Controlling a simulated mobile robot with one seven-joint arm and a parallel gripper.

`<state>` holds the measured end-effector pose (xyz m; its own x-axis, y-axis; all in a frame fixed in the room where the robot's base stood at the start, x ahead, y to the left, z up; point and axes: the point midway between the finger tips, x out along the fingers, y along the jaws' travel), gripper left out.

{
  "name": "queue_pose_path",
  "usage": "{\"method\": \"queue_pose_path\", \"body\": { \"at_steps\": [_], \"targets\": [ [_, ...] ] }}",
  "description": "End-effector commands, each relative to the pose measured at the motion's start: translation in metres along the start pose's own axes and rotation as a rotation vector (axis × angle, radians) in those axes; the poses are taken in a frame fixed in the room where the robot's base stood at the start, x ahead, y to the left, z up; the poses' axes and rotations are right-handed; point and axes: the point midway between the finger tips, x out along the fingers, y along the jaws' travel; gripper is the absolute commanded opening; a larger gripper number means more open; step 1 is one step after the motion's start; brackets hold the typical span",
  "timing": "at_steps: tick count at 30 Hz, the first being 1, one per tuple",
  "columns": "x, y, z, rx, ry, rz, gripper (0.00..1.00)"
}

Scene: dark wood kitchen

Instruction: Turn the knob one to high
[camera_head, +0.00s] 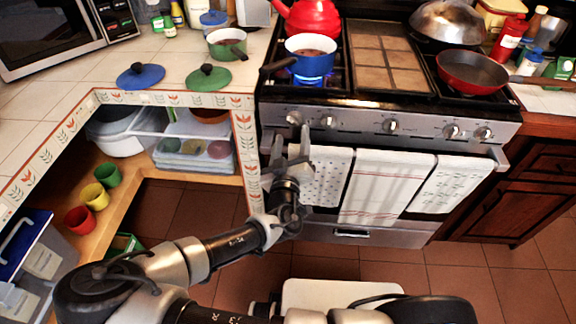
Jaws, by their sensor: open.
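The stove's front panel (360,121) carries a row of several silver knobs. The leftmost knob (294,118) is at the panel's left end, and a second knob (328,122) sits just to its right. Which one is called knob one is not marked. My gripper (291,133) is open and empty, its two fingers pointing up toward the leftmost knob. The fingertips appear just below that knob; whether they touch it I cannot tell. A blue flame (308,79) burns under the blue pot (309,60) on the front left burner.
A red kettle (310,18) stands behind the pot, and a red pan (472,72) is on the right burner. White towels (385,185) hang on the oven handle right of my gripper. The tiled counter edge (245,145) is close on the left. The floor in front is partly clear.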

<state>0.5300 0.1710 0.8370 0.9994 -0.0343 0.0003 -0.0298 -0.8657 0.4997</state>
Motion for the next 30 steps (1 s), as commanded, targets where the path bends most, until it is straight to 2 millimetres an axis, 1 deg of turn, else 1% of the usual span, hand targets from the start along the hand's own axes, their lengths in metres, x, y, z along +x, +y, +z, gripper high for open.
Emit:
{"method": "queue_pose_path", "body": {
  "at_steps": [1, 3, 9, 12, 15, 21, 30],
  "targets": [
    [-0.014, -0.001, -0.001, 0.0, 0.0, -0.003, 0.54],
    [-0.032, -0.001, -0.001, 0.001, 0.0, -0.004, 0.54],
    [-0.079, -0.001, -0.001, 0.001, 0.001, -0.003, 0.54],
    [-0.096, -0.001, -0.001, 0.001, 0.001, -0.003, 0.54],
    [-0.109, -0.001, -0.001, 0.001, 0.002, -0.002, 0.54],
    [-0.119, 0.001, -0.001, 0.0, 0.002, 0.001, 0.54],
    [-0.119, 0.001, 0.0, 0.0, 0.002, 0.001, 0.54]
  ]
}}
